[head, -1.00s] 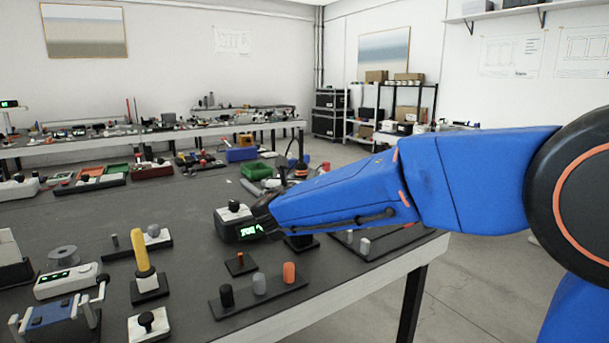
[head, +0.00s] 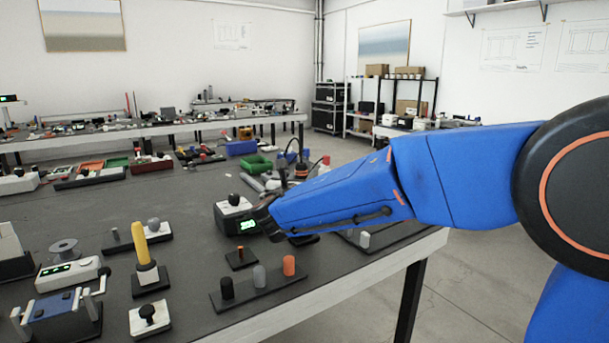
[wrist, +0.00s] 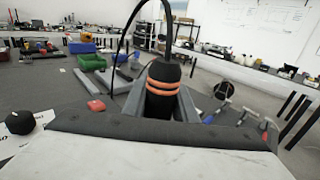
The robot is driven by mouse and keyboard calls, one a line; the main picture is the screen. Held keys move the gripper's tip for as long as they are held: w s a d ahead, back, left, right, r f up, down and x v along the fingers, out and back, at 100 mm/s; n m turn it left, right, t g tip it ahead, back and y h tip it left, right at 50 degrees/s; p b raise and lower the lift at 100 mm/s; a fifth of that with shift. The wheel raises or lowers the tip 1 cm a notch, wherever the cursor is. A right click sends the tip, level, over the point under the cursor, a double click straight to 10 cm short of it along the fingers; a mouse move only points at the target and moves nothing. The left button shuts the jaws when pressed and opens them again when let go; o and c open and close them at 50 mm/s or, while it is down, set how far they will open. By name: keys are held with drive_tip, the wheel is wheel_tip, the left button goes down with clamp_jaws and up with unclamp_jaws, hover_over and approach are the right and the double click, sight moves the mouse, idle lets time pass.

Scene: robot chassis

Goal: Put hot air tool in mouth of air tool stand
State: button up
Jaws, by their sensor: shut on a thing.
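The hot air tool (wrist: 163,88) is black with orange bands and has a black cable looping up from it. It stands roughly upright between the grey fingers of my gripper (wrist: 160,100), which are shut on it. In the head view its dark, banded upper part (head: 301,170) shows just beyond my blue arm, which hides the gripper and the tool's lower end. A black station with a white top, round black knob and green display (head: 238,219) sits on the bench left of my arm's end. I cannot clearly make out the air tool stand or its mouth.
The dark bench (head: 90,190) holds a block with three pegs (head: 260,285), a yellow-handled tool on a base (head: 145,250), a blue vise-like fixture (head: 60,310) and green trays (head: 254,165). Bare bench lies left of the station.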

drive_tip(key=shift+f, duration=0.85)
drive_tip(key=o, duration=1)
drive_tip(key=shift+o, duration=0.2)
drive_tip(key=shift+s, duration=0.1)
drive_tip(key=s+a, duration=0.3)
drive_tip(key=s, duration=1.4)
drive_tip(key=shift+a, duration=0.15)
wheel_tip(320, 180, up, 10)
